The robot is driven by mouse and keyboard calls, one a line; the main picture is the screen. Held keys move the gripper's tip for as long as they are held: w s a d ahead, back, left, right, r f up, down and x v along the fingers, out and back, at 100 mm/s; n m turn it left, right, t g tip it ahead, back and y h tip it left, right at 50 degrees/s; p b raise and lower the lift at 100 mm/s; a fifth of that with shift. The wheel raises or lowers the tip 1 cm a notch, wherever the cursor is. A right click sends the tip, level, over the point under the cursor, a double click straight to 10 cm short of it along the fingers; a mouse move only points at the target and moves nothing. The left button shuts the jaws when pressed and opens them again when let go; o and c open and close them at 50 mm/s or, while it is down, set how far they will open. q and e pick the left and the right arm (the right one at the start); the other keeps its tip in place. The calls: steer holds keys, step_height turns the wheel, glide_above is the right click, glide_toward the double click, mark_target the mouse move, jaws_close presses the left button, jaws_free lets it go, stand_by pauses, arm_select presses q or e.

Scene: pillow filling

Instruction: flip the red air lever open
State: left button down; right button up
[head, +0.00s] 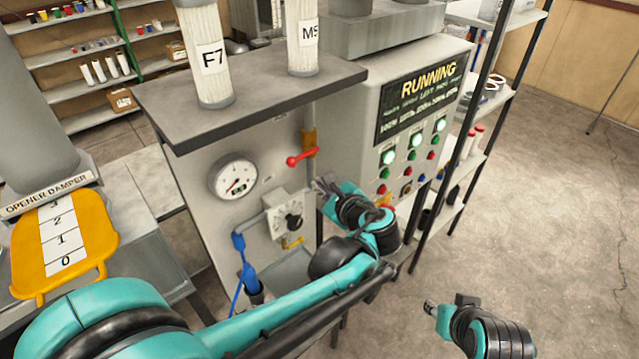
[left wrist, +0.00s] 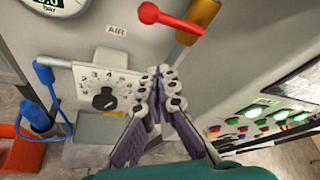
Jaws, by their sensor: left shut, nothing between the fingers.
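The red air lever (head: 301,157) is mounted on the grey front panel at a yellow-brown valve body (head: 309,138), and its handle points left, roughly level. It also shows at the top of the left wrist view (left wrist: 170,18), right of the AIR label (left wrist: 117,31). My left gripper (head: 325,184) is just below and right of the lever, apart from it. In the left wrist view its fingers (left wrist: 160,72) are together and empty, below the lever. My right gripper (head: 430,307) is low at the right, far from the panel; its fingers are too small to read.
A numbered dial box (left wrist: 105,88) sits left of my left fingers, with a pressure gauge (head: 233,178) above left. A control cabinet (head: 372,75) with lit buttons and a RUNNING screen (head: 425,90) stands close on the right. A blue hose fitting (head: 239,242) hangs lower left.

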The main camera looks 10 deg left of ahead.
mark_target(304, 156)
arm_select(q)
steer(key=w+a+p, duration=0.1)
steer(key=w+a, duration=0.2)
steer(key=a, duration=0.2)
steer(key=shift+w+a+r, duration=0.3)
steer(key=shift+w+r, duration=0.05)
steer(key=shift+r, duration=0.05)
steer(key=shift+w, duration=0.1)
steer(key=shift+r, duration=0.1)
